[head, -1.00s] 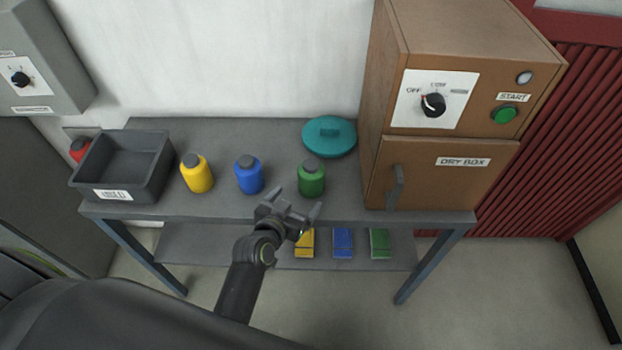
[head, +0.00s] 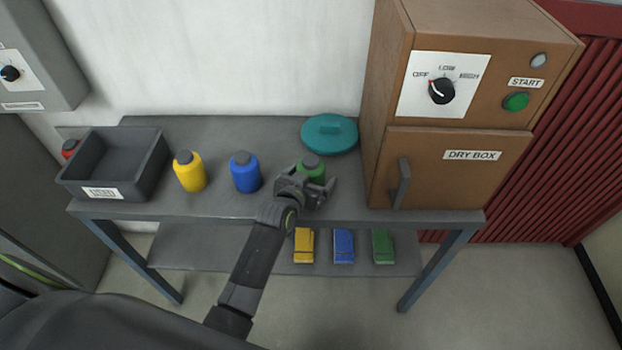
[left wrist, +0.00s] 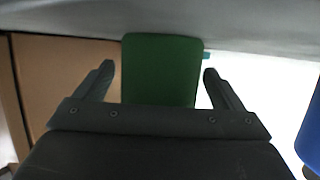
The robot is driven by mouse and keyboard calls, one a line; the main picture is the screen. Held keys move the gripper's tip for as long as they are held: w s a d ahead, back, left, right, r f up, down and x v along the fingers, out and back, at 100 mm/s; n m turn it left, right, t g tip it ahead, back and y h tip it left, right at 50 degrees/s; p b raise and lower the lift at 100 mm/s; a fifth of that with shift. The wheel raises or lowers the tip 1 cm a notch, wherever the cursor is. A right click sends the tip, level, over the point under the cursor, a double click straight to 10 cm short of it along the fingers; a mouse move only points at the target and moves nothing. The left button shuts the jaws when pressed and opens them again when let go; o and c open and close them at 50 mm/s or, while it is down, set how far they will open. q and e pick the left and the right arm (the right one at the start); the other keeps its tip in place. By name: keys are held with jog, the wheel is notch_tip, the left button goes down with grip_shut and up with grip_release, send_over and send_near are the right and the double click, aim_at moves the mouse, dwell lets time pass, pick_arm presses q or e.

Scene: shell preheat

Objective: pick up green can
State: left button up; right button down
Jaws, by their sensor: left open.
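The green can (head: 312,168) stands upright on the grey table, right of the blue can. Its lower part is hidden behind my gripper in the head view. My left gripper (head: 308,188) is open at the near side of the can. In the left wrist view the green can (left wrist: 161,72) lies between the two spread fingers of my left gripper (left wrist: 160,80), with a gap on each side. My right gripper is not in view.
A blue can (head: 245,173) and a yellow can (head: 189,172) stand to the left. A teal lid (head: 330,133) lies behind the green can. The dry box (head: 455,185) stands at the right.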

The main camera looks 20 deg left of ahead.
pick_arm(q)
jog(key=shift+r, duration=0.1)
jog(key=c, duration=1.1)
jog(key=shift+c, duration=1.1)
jog(key=shift+r, duration=0.15)
